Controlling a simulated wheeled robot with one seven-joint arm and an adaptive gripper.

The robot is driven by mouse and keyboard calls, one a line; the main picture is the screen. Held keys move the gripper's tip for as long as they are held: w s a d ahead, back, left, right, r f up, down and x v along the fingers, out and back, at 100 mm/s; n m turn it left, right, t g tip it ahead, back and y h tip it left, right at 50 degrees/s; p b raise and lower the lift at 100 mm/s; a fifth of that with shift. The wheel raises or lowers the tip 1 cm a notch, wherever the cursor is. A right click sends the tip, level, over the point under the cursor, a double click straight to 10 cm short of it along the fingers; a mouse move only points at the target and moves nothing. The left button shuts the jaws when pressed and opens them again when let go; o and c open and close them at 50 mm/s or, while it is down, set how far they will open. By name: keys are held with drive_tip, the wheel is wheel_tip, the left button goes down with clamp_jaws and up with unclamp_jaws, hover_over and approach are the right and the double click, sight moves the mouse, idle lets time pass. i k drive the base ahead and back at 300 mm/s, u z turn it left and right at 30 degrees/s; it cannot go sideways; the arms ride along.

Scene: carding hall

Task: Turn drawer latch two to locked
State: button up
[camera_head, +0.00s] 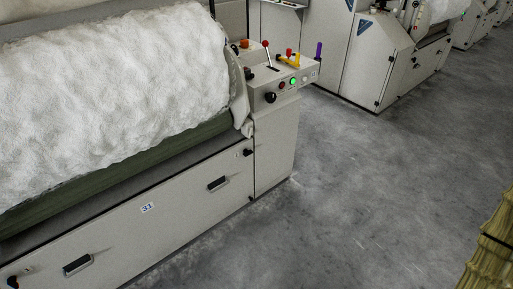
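A long pale drawer front (180,222) runs along the lower side of the carding machine at the left. It has a small black latch knob (247,152) near its upper right end. Another black latch knob (12,283) is at the lower left corner, partly cut off by the picture edge. I cannot read which of them is latch two, nor whether either is locked. Two dark recessed handles, one on the right (217,183) and one on the left (77,264), sit on the front. My gripper is not in view.
A control console (275,85) with levers, knobs and a green lit button stands at the machine's right end. White fibre (110,85) covers the roller above. A label (148,207) reads 31. Grey floor (350,190) is open; a yellowish strapped bundle (490,245) stands lower right.

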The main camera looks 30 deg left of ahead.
sight(248, 153)
drive_tip(key=u, duration=0.5)
drive_tip(key=i, duration=0.7)
drive_tip(key=u, duration=0.9)
drive_tip(key=i, duration=0.25)
drive_tip(key=u, duration=0.35)
